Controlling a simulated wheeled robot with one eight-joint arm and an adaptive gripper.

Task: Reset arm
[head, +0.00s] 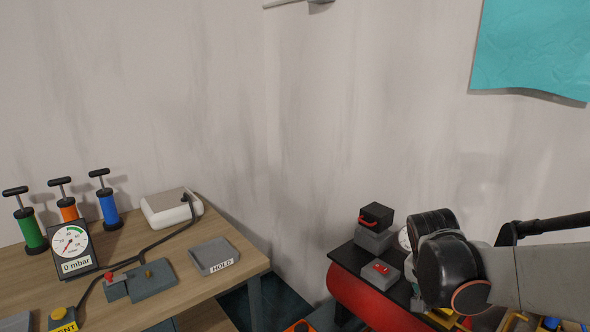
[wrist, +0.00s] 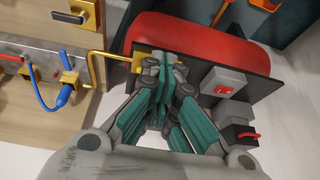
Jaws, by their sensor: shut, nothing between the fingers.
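My gripper (wrist: 162,65) shows in the wrist view with its teal-sided fingers drawn together and nothing between them. Its tips lie in front of the black panel's edge, near a brass bracket (wrist: 145,62); I cannot tell whether they touch anything. In the head view my arm (head: 450,265) reaches in from the right, over the area beside the red tank (head: 365,300). The gripper itself cannot be made out there.
A grey box with a red switch (wrist: 222,87) and a black box with a red handle (wrist: 238,134) sit close right of my gripper. A brass pipe (wrist: 96,70) and blue hose (wrist: 45,95) are left. A wooden table (head: 215,275) holds pumps, a gauge and a HOLD tray (head: 214,256).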

